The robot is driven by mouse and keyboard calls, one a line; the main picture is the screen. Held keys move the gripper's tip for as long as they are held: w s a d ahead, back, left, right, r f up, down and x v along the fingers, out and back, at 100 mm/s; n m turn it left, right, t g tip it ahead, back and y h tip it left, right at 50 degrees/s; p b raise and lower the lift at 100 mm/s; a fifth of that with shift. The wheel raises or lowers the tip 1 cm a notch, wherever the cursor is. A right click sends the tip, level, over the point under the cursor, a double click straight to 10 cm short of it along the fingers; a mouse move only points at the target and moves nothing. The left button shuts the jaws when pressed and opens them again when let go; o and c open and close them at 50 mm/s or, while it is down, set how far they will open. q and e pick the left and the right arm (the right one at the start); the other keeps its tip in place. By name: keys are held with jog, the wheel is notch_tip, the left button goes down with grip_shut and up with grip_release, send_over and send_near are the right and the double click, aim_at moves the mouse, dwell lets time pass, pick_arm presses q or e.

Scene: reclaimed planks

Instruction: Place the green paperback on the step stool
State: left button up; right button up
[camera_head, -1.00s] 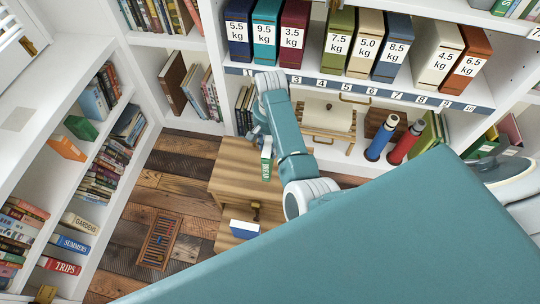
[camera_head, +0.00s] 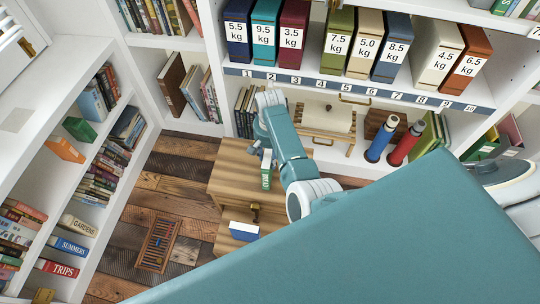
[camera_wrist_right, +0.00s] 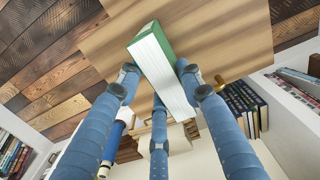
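The green paperback (camera_head: 266,175) has a green spine and white page edges. It stands upright over the top of a wooden piece that looks like the step stool (camera_head: 230,165). My right gripper (camera_head: 264,150) is above the book in the head view. In the right wrist view, its blue fingers (camera_wrist_right: 157,80) lie close on both sides of the paperback (camera_wrist_right: 162,70) and seem shut on it. A wooden surface lies below the book; whether the book touches it I cannot tell. My left gripper is not in view.
A blue-and-white item (camera_head: 244,231) lies on the wooden piece's lower part, near a brass fitting (camera_head: 255,208). Bookshelves stand left and behind. A blue bottle (camera_head: 381,140) and a red one (camera_head: 405,145) stand at right. A slatted grille (camera_head: 157,245) lies on the plank floor.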

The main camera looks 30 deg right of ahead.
jog(key=shift+o, duration=1.2)
jog(key=shift+r, duration=0.25)
notch_tip(320, 180, up, 12)
jog(key=p, duration=0.1)
jog(key=shift+s+f, duration=0.1)
